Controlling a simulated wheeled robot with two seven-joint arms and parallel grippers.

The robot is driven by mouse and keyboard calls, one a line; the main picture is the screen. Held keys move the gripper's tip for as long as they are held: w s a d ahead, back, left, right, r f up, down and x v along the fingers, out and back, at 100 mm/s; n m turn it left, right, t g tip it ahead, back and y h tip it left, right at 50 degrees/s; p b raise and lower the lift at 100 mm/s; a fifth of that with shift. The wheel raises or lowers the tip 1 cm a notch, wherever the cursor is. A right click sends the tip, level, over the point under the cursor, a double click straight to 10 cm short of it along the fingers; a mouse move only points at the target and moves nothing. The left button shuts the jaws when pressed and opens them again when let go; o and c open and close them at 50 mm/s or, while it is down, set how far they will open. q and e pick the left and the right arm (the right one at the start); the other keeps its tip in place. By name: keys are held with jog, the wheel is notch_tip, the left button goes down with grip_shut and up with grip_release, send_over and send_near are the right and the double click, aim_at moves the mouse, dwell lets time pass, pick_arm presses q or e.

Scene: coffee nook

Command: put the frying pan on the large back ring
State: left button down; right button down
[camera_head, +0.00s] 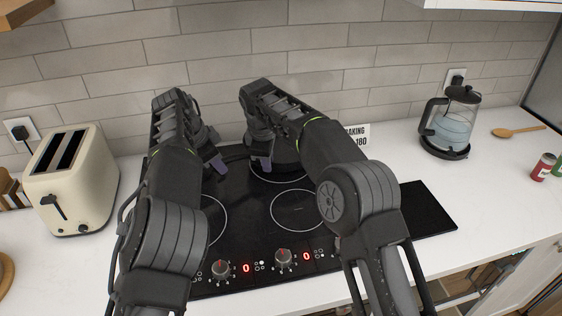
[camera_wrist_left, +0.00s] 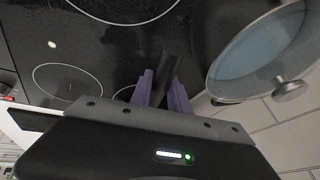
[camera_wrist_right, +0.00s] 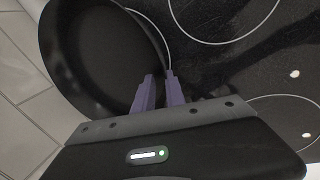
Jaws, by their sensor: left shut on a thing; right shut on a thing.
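The black frying pan (camera_head: 282,173) is at the back right of the black hob (camera_head: 245,225), mostly hidden by my right arm. It shows clearly in the right wrist view (camera_wrist_right: 95,60). My left gripper (camera_head: 216,163) is shut on the pan's dark handle, which shows between its fingers (camera_wrist_left: 165,90). My right gripper (camera_head: 262,163) is shut on the pan's rim, its fingers (camera_wrist_right: 160,92) at the edge. A thin ring line curves beside the pan in the right wrist view. Which ring lies under the pan, and whether it touches the hob, I cannot tell.
A pot with a glass lid (camera_wrist_left: 262,52) stands close to my left gripper, hidden in the head view. A cream toaster (camera_head: 70,180) is left of the hob. A glass kettle (camera_head: 452,125) and a wooden spoon (camera_head: 518,131) are at the right. The tiled wall is close behind.

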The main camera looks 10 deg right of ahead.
pick_arm(q)
jog(key=shift+d, duration=0.2)
pick_arm(e)
jog(key=shift+a, duration=0.2)
